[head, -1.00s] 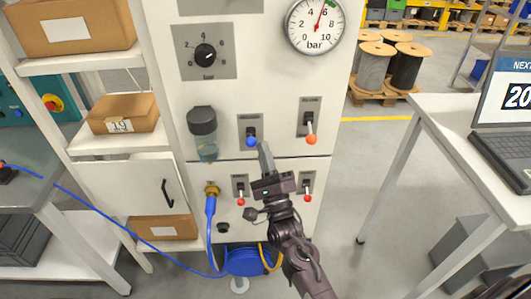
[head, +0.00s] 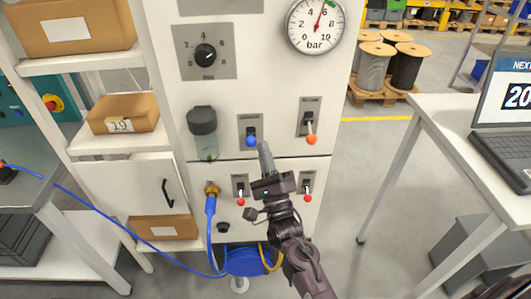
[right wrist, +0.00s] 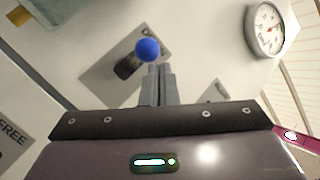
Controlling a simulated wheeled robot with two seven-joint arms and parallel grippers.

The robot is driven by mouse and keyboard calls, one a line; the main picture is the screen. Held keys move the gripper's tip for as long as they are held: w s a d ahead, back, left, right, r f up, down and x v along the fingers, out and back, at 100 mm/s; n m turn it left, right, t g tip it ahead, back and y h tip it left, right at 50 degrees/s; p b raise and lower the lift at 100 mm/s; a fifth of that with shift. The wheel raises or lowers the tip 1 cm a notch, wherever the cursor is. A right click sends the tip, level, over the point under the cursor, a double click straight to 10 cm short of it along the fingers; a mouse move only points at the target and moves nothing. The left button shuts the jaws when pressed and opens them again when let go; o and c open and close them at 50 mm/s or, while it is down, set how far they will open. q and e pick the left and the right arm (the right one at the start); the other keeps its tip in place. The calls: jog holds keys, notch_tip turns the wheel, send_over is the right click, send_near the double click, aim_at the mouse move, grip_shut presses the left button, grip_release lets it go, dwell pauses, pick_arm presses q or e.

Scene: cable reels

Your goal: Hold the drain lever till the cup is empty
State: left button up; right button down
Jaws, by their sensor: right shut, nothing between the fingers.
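The lever with the blue knob (head: 251,141) sits on a grey plate on the white panel, just right of the cup. The cup (head: 206,145) is clear with a dark cap; only a little greenish liquid shows near its bottom. My right gripper (head: 265,147) is shut and empty, its fingertips just right of the blue knob in the head view. In the right wrist view the blue knob (right wrist: 148,50) is right at the closed fingertips (right wrist: 160,72); I cannot tell whether they touch. My left gripper is not in view.
Levers with red and orange knobs (head: 311,139) stand close by on the panel. A pressure gauge (head: 316,26) and a dial (head: 205,54) are above. A blue hose (head: 211,235) hangs below the cup. A table with a laptop (head: 505,120) is at the right.

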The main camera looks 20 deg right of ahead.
jog(key=shift+a+r, duration=0.15)
jog(key=shift+a, duration=0.05)
jog(key=b+v, duration=0.3)
jog(key=v, duration=0.5)
jog(key=shift+d, duration=0.2)
